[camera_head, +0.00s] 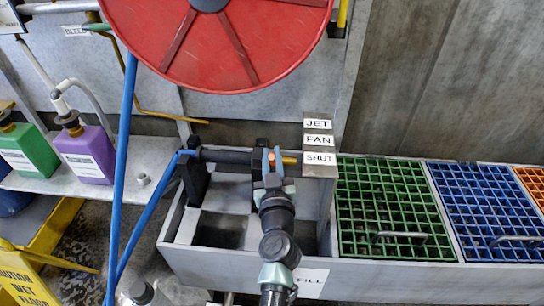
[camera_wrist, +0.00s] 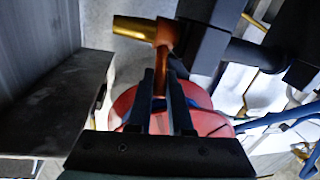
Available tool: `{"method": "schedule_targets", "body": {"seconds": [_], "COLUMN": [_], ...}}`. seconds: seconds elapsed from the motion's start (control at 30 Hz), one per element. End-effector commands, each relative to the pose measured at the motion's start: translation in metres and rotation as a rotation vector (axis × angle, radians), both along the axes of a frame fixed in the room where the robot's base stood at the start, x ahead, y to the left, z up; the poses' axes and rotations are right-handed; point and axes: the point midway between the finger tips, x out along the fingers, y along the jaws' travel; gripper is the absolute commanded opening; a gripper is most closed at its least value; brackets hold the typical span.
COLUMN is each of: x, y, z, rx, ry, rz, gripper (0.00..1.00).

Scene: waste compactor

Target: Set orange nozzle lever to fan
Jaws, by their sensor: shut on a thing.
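The orange nozzle lever (camera_wrist: 165,45) runs down from the nozzle to between the fingers of my gripper (camera_wrist: 162,78) in the wrist view. My gripper is shut on it. In the head view my gripper (camera_head: 272,160) reaches the nozzle from below, and only a small orange end of the lever (camera_head: 271,156) shows between the fingers. The black nozzle body (camera_head: 225,156) lies level, its brass tip (camera_head: 289,160) pointing right. The labels JET (camera_head: 317,124), FAN (camera_head: 318,140) and SHUT (camera_head: 319,158) are stacked right of the tip. The lever's exact setting is hard to tell.
A red hose reel (camera_head: 215,45) hangs above, and a blue hose (camera_head: 146,225) runs to the nozzle's left end. A grey trough (camera_head: 350,283) with green (camera_head: 385,200) and blue (camera_head: 480,205) grates stands below and right. Green and purple bottles (camera_head: 86,150) stand at left.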

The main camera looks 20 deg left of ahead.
Motion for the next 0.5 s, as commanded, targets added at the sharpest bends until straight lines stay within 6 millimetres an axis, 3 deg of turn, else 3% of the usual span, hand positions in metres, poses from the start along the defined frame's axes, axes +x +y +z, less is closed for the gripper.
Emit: {"method": "schedule_targets", "body": {"seconds": [0.5], "x": [0.0019], "y": [0.0003], "z": [0.0076], "rx": [-0.013], "ry": [0.043], "rz": [-0.001], "gripper": [0.0]}}
